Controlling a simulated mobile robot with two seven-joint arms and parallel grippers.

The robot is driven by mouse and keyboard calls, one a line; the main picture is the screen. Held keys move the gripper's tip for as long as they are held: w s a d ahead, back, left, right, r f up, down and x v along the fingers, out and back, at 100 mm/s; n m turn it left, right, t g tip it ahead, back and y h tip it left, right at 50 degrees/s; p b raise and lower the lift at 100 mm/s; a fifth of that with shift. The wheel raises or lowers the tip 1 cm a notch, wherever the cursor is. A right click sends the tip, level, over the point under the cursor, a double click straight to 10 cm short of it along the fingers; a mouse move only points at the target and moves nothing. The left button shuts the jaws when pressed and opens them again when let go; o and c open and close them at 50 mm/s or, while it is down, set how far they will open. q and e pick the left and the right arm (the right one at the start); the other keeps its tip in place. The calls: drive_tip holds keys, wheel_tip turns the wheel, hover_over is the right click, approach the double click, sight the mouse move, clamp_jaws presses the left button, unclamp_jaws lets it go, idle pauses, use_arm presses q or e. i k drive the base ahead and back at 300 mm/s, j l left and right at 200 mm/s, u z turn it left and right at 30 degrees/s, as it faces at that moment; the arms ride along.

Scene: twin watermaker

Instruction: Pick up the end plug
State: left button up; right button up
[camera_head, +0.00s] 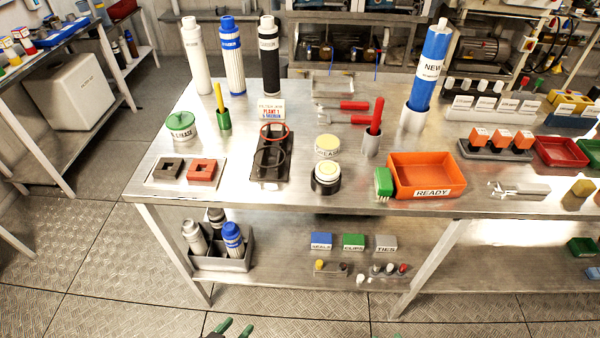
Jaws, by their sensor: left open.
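No piece is clearly marked as the end plug. A black round piece with a pale cream top (326,179) stands near the table's front edge and may be it. A pale labelled round tin (327,146) stands just behind it. Several small plug-like pieces (390,268) also sit on the lower shelf, too small to tell apart. My left gripper (232,328) shows only its green fingertips at the bottom edge of the view. It is open and empty, over the floor in front of the table and apart from everything.
The steel table (250,205) holds a black stand with red and dark rings (271,158) left of the black piece. A grey crate of cylinders (222,262) sits on the lower shelf.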

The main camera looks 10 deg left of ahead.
sight(328, 171)
drive_tip(key=i+l+u, duration=0.45)
drive_tip(key=u, duration=0.15)
drive_tip(key=i+l, duration=0.25)
drive_tip(key=l, duration=0.15)
drive_tip(key=k+j, duration=0.15)
drive_tip(key=j, duration=0.2)
